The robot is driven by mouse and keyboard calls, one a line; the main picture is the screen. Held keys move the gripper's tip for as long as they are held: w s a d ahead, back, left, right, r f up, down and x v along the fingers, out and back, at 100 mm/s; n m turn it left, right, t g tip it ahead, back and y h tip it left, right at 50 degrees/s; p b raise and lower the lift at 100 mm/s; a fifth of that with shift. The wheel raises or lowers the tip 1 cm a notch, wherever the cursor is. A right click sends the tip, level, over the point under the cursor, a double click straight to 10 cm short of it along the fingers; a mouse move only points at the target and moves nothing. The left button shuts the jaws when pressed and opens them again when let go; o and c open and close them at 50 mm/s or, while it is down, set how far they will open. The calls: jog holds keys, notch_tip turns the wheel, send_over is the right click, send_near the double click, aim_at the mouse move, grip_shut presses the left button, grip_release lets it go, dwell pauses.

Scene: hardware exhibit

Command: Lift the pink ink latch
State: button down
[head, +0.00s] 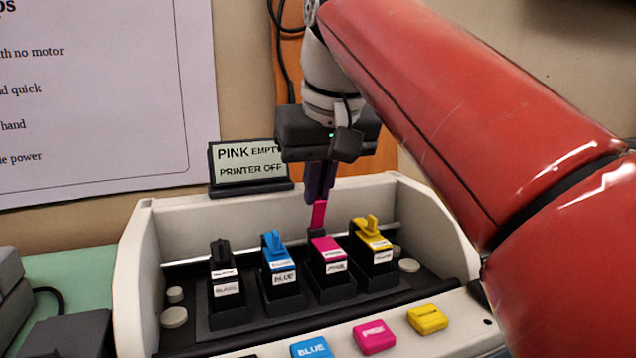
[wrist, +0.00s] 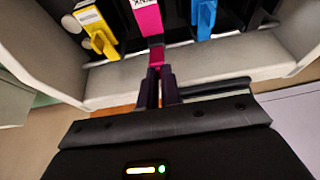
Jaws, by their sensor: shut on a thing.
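The pink ink latch (head: 319,214) stands up from the back of the pink cartridge (head: 327,252), which sits in its slot in the printer between blue and yellow. My gripper (head: 320,195) comes down from above with its fingers shut on the latch's upper end. In the wrist view my gripper (wrist: 155,76) has its two dark fingers at the end of the pink latch (wrist: 156,57). The fingers hide the latch's tip. The latch looks raised, unlike the low blue and yellow ones.
The black cartridge (head: 223,270), blue cartridge (head: 278,257) and yellow cartridge (head: 373,240) stand close by in the same row. White printer walls enclose them. A sign reading "PINK EMPTY PRINTER OFF" (head: 248,163) stands behind. Coloured buttons (head: 375,337) line the front.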

jog(key=g+p, duration=0.1)
jog(key=p, duration=0.3)
jog(key=shift+w+a+r, duration=0.1)
jog(key=shift+w+r, duration=0.3)
jog(key=shift+w+a+f+g+h+p, duration=0.15)
jog(key=shift+w+f+g+h+p, duration=0.3)
jog(key=shift+g+p, duration=0.45)
jog(key=c, duration=1.6)
grip_release()
